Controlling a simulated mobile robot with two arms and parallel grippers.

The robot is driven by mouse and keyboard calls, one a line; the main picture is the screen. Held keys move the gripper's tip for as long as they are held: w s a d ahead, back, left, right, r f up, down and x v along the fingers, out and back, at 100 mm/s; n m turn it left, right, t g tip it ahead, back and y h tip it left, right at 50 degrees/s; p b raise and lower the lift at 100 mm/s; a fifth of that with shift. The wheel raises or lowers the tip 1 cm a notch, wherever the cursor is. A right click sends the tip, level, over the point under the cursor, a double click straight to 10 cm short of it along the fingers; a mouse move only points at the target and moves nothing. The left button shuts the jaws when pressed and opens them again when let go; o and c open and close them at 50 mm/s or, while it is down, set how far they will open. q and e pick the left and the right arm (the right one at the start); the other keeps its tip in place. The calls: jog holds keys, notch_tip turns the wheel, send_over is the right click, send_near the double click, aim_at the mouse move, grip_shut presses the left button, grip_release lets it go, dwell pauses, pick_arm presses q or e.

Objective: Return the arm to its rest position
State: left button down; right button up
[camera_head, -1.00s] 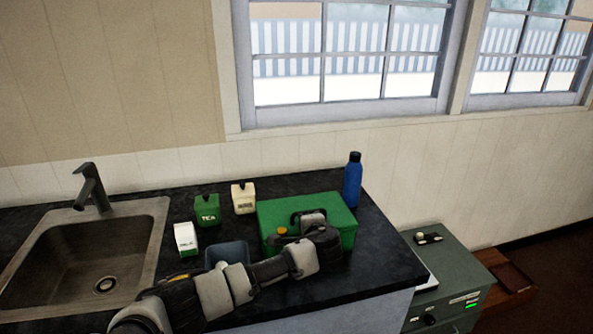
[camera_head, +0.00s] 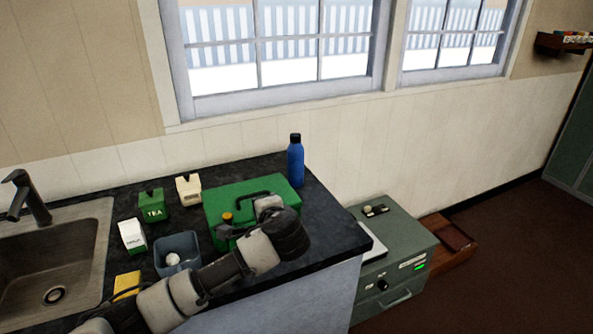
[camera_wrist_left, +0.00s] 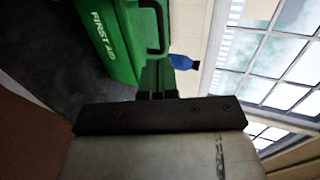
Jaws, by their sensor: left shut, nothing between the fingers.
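My left arm comes in from the lower left of the head view, over the front of the counter. In the left wrist view my left gripper (camera_wrist_left: 157,72) is shut and empty. The first aid box (camera_head: 225,199) has a black carry handle and also fills the upper left of the wrist view (camera_wrist_left: 108,45). The gripper is close to the box; I cannot tell whether they touch. My right gripper is not in view.
On the black counter (camera_head: 335,232) stand a blue bottle (camera_head: 295,163), a green tea tin (camera_head: 153,207), a cream canister (camera_head: 188,191), a white carton (camera_head: 132,236) and a grey-blue bin (camera_head: 178,246). A yellow block (camera_head: 126,284) lies by the sink (camera_head: 30,265). A grey-green cabinet (camera_head: 400,238) stands right.

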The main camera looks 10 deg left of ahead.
pick_arm(q)
jog(key=s+d+f+n+g+h, duration=0.1)
jog(key=s+d+f+g+h, duration=0.15)
jog(key=s+f, duration=0.5)
jog(key=s+d+f+n+g+h, duration=0.25)
jog(key=s+f, duration=0.35)
jog(key=s, duration=0.3)
jog(key=s+a+f+n+g+h, duration=0.1)
jog(key=s+a+n+h, duration=0.15)
jog(key=s, duration=0.75)
jog(key=s+a+f+n+g+h, duration=0.1)
jog(key=s+a+f+n, duration=0.15)
jog(key=s, duration=0.75)
notch_tip(320, 180, down, 24)
jog(key=g, duration=0.2)
jog(key=s+a+f, duration=0.2)
jog(key=s+f, duration=1.5)
jog(key=shift+a+g, duration=0.3)
jog(key=shift+g, duration=0.1)
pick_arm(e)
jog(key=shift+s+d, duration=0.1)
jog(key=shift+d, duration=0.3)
